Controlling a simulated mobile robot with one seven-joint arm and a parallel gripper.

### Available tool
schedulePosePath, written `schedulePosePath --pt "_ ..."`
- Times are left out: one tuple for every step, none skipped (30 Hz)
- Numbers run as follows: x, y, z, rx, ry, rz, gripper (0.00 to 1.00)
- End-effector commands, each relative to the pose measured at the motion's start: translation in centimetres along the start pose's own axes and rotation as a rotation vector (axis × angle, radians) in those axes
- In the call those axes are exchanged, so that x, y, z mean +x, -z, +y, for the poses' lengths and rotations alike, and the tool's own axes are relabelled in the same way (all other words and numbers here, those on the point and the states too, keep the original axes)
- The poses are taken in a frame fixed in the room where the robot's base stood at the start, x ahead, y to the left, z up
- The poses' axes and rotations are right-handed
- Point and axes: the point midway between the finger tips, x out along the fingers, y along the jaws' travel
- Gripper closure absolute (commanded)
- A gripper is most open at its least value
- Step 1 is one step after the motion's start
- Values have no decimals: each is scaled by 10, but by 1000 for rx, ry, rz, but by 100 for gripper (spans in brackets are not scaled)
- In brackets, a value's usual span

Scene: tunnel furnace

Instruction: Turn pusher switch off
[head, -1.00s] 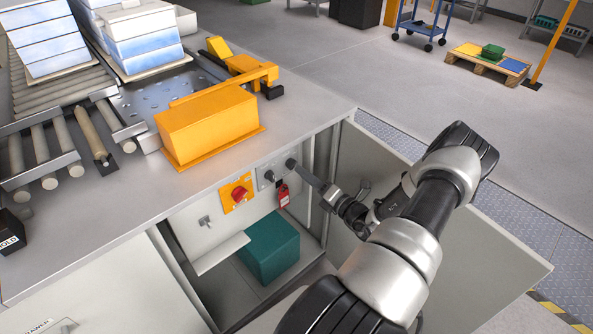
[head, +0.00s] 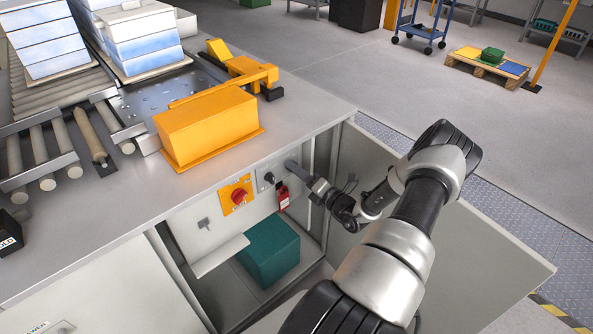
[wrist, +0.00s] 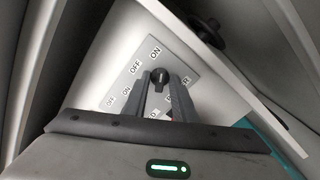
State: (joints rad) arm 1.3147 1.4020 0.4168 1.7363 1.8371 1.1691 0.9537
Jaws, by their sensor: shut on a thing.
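The switch plate (head: 261,181) is a grey panel inside the open cabinet bay, and it also shows in the wrist view (wrist: 118,88) with ON and OFF labels. My gripper (head: 294,167) reaches the plate's right-hand switch from the right. In the wrist view my gripper (wrist: 161,88) has its two fingers on either side of a black knob (wrist: 160,75) and is shut on it. The plate's other switch (head: 269,178) is a dark knob to the left, free of the gripper. The fingers hide some lower labels, and the knob's exact setting is hard to tell.
An orange plate with a red rotary switch (head: 239,196) sits left of the switch plate. A red tag (head: 283,198) hangs below the gripper. A teal box (head: 268,252) stands on the bay floor. The open cabinet door (head: 470,235) is behind my arm.

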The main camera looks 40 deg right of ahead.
Motion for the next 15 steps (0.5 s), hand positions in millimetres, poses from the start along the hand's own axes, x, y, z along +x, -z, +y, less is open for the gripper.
schedulePosePath --pt "0 0 0 -6 0 0 98" --pt "0 0 0 -11 0 1 98" --pt "0 0 0 -22 0 1 98" --pt "0 0 0 -31 0 1 98" --pt "0 0 0 -41 0 1 98" --pt "0 0 0 -58 0 1 98" --pt "0 0 0 -72 0 1 98" --pt "0 0 0 -89 0 1 98" --pt "0 0 0 -113 0 1 98" --pt "0 0 0 -134 0 1 98" --pt "0 0 1 -156 0 1 98" --pt "0 0 1 -187 0 1 98" --pt "0 0 1 -211 0 1 98" --pt "0 0 0 -237 0 1 98" --pt "0 0 0 -273 0 1 98"
